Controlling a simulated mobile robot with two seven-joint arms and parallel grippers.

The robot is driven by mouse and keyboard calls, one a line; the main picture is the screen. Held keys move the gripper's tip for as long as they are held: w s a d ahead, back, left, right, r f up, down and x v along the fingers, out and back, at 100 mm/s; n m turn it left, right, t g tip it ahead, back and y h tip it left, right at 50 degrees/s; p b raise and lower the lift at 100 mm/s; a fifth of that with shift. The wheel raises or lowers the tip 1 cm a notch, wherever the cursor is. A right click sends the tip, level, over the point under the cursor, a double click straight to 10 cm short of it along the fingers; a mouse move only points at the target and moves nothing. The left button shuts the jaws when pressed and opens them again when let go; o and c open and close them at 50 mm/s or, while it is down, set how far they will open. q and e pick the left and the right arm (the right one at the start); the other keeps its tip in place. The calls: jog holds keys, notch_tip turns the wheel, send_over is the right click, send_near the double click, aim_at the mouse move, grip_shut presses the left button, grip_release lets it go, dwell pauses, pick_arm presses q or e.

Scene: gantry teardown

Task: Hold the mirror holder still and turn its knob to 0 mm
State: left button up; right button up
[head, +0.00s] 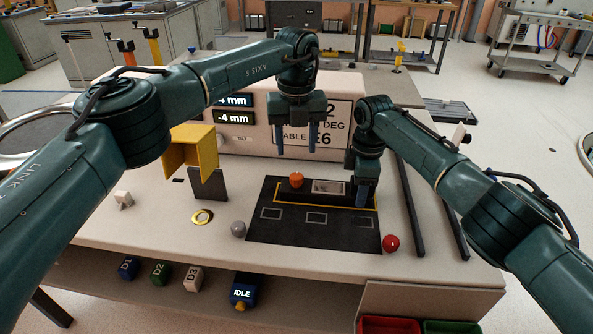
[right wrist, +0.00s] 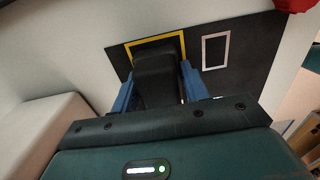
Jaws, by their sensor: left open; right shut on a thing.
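The mirror holder (head: 322,199) is a long black block on the dark mat, with a pale rectangular plate on top. Its orange knob (head: 296,179) sits at the left end. My right gripper (head: 365,195) is shut on the holder's right end; in the right wrist view its blue fingers lie on both sides of the black block (right wrist: 157,75). My left gripper (head: 297,150) is open and empty, pointing down above the knob and apart from it. The display (head: 236,117) behind shows two lines reading -4 mm, the upper partly covered by my left arm.
A yellow bracket (head: 190,150) and a dark upright plate (head: 209,185) stand left of the mat. A gold ring (head: 202,217), grey ball (head: 238,229) and red ball (head: 390,243) lie around it. Dark rails (head: 412,215) run along the right. The mat's front is clear.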

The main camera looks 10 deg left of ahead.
aim_at(296, 175)
pick_arm(q)
notch_tip(296, 175, down, 8)
dwell(0.5)
jog(key=c, duration=1)
